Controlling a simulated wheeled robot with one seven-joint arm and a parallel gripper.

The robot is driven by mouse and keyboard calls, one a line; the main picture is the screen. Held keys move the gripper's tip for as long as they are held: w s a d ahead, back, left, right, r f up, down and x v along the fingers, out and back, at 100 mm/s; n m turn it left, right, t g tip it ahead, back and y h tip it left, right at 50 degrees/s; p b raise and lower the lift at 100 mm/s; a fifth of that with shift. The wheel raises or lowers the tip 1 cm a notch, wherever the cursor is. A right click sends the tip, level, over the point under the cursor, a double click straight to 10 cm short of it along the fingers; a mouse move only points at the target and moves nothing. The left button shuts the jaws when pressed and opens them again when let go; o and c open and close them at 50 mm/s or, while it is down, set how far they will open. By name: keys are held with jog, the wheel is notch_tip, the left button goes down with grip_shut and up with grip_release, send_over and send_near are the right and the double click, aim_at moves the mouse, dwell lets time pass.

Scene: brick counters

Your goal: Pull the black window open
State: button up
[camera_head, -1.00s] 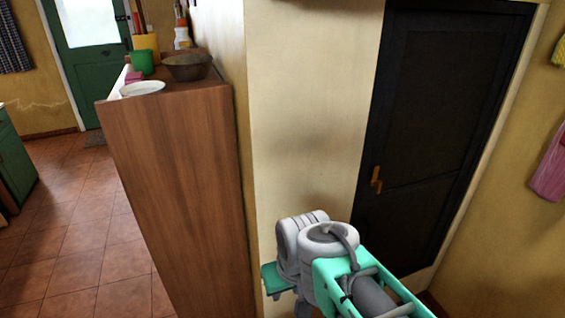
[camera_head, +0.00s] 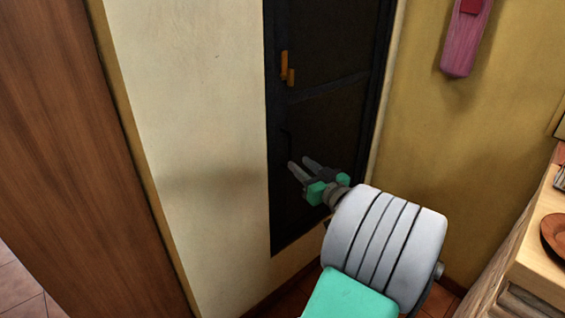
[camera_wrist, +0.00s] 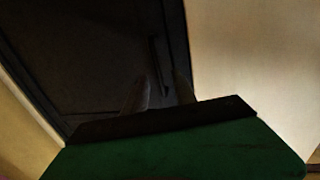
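The black window (camera_head: 330,112) is a tall dark panel in a pale wall, and it looks shut. In the wrist view the window (camera_wrist: 85,55) fills the upper left. An orange handle (camera_head: 284,66) sits on its upper left part in the head view. A thin dark bar-like part (camera_wrist: 156,66) shows in the wrist view near the window's edge. My gripper (camera_head: 299,162) is in front of the window's lower left part, below the orange handle. In the wrist view my gripper (camera_wrist: 162,77) has its fingers apart, nothing visibly held. Contact with the bar cannot be told.
A cream wall (camera_head: 190,130) lies left of the window, with a tall wooden cabinet side (camera_head: 60,140) beyond it. A yellow wall (camera_head: 460,140) with a hanging pink item (camera_head: 463,45) is to the right. A counter (camera_head: 535,235) with a brown dish stands at the lower right.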

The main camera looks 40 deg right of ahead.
aim_at(290, 152)
jog(key=w, duration=0.2)
jog(key=w+d, duration=0.1)
jog(key=w, duration=0.4)
jog(key=shift+w+d+r+b, duration=0.15)
jog(key=shift+d+b, duration=0.15)
jog(key=shift+d, duration=0.05)
jog(key=shift+c, duration=0.2)
grip_shut()
dwell(0.8)
